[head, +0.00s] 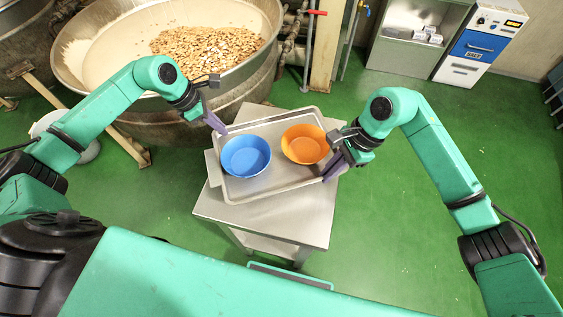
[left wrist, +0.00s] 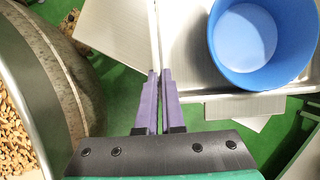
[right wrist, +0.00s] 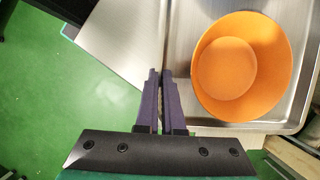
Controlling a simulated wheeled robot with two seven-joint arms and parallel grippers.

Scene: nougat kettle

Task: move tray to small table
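The grey metal tray (head: 272,193) is over a steel table (head: 300,230), set at an angle to the tabletop. I cannot tell whether it rests on it or is slightly raised. A blue bowl (head: 246,156) sits in the tray's left half and an orange bowl (head: 305,144) in its right half; both look empty. My left gripper (head: 219,128) is shut on the tray's left rim, also seen in the left wrist view (left wrist: 157,95). My right gripper (head: 331,172) is shut on the tray's right rim; its fingers show in the right wrist view (right wrist: 163,95).
A large kettle (head: 130,125) holding nougat pieces (head: 205,52) stands close behind and left of the table. A cabinet with a blue panel (head: 478,45) is at the back right. The green floor (head: 420,260) is clear to the right.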

